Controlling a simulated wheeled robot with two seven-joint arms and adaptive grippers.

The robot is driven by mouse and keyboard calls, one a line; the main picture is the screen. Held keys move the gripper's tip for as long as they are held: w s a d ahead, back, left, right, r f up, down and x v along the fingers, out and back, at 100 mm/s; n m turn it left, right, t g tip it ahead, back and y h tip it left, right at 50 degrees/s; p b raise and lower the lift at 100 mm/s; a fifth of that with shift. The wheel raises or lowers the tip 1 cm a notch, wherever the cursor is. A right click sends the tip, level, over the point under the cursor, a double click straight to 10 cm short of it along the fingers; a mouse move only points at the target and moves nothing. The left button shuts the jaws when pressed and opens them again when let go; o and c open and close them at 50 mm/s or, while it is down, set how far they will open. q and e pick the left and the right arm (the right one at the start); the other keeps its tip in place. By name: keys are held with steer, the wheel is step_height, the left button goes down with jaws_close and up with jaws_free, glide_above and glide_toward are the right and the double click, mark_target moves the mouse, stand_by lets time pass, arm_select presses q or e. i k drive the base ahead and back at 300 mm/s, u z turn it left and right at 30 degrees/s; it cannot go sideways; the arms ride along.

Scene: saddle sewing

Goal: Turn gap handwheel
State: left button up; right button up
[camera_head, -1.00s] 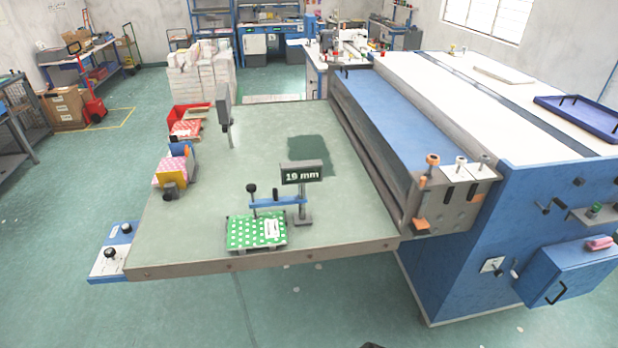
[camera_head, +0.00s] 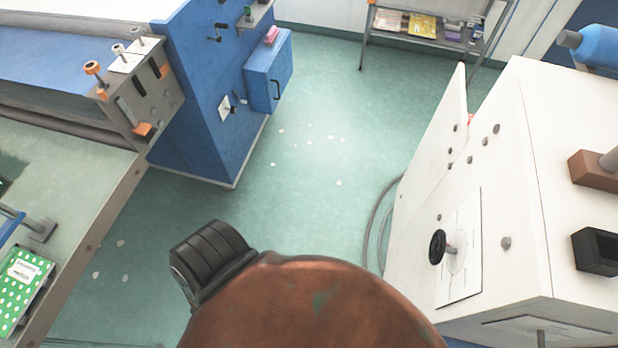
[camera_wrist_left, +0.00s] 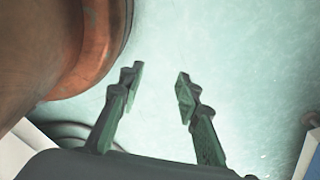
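A black round handwheel (camera_head: 437,247) stands out on a short shaft from the white machine (camera_head: 545,200) at the right in the head view. A pale plate (camera_head: 462,262) with a round dial-like mark lies behind it. Whether it is the gap handwheel I cannot tell. In the left wrist view my left gripper (camera_wrist_left: 160,78) is open, with its two green fingers apart and nothing between them but a view of the floor. The handwheel is not clearly seen in that view. My right gripper is not in view.
A blue machine (camera_head: 203,90) with a blue box (camera_head: 268,72) on its side stands at the upper left. The table (camera_head: 95,175) is at the left edge. Green floor (camera_head: 310,185) lies open between the machines. A shelf (camera_head: 430,20) stands at the back.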

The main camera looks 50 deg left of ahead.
mark_target(438, 247)
steer(key=z, duration=2.45)
steer(key=k, duration=0.65)
steer(key=z, duration=1.95)
steer(key=k, duration=1.6)
steer(key=u, duration=1.6)
steer(key=k, duration=0.55)
steer(key=u, duration=1.25)
